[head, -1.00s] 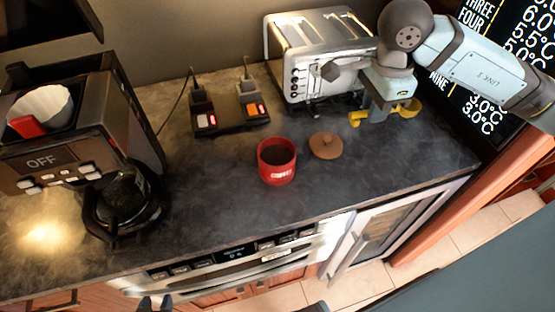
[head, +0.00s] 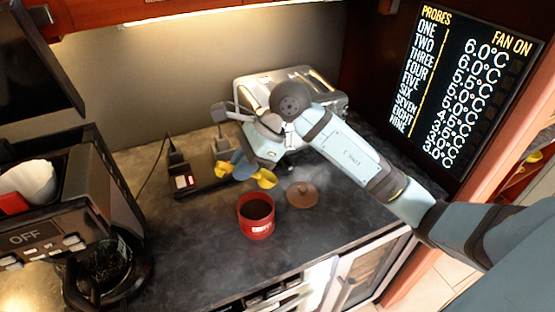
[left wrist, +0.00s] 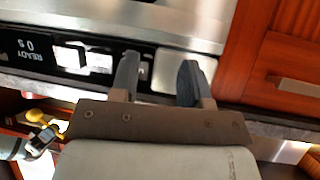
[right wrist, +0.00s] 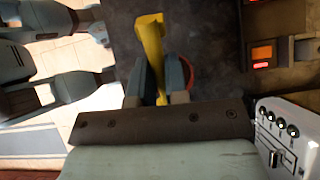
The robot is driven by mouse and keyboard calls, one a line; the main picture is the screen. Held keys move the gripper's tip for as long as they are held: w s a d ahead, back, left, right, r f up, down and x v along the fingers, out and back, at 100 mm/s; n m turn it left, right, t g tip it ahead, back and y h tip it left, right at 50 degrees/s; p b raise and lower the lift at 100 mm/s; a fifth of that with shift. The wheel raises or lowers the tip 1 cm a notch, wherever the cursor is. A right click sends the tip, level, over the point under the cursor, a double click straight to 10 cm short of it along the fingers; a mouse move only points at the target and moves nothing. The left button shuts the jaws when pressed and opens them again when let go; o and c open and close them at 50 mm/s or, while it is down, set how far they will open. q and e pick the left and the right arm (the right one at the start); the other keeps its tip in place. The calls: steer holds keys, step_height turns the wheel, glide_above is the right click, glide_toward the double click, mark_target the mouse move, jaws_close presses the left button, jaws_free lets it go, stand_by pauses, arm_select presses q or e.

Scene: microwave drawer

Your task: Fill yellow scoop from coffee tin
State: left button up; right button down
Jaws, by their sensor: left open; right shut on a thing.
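The red coffee tin (head: 256,228) stands upright and uncovered on the dark counter, with dark contents in its mouth. Its round brown lid (head: 302,195) lies beside it on the right. My right gripper (head: 243,166) is shut on the yellow scoop (head: 265,179) and holds it above the counter, just behind the tin in the head view. In the right wrist view the scoop (right wrist: 152,45) stands between the fingers, and part of the tin's red rim (right wrist: 190,74) shows behind one finger. My left gripper (left wrist: 158,70) is open and empty before the appliance front. The scoop's contents cannot be told.
A coffee maker (head: 50,235) with a glass pot stands at the left. A toaster (head: 325,90) is behind my right arm. A display panel (head: 450,90) is at the right. Counter left of the tin is clear.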

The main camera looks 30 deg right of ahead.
steer(key=shift+w+a+y, duration=0.3)
steer(key=shift+a, duration=0.4)
arm_select(q)
steer(key=shift+s, duration=0.1)
steer(key=shift+f, duration=0.1)
arm_select(e)
steer(key=shift+f+b, duration=0.2)
steer(key=shift+b, duration=0.35)
step_height(320, 180, down, 3)
steer(key=b, duration=0.9)
glide_above(241, 203)
steer(key=s+a, duration=0.1)
steer(key=s, duration=0.2)
steer(key=shift+f, duration=3.05)
steer(key=shift+w+f+b, duration=0.15)
steer(key=shift+f+b, duration=0.35)
steer(key=shift+f, duration=0.35)
arm_select(q)
step_height(241, 203, down, 9)
steer(key=shift+w+d+n, duration=0.3)
steer(key=shift+w+d, duration=0.1)
arm_select(e)
steer(key=shift+f, duration=0.15)
arm_select(q)
steer(key=shift+r, duration=0.3)
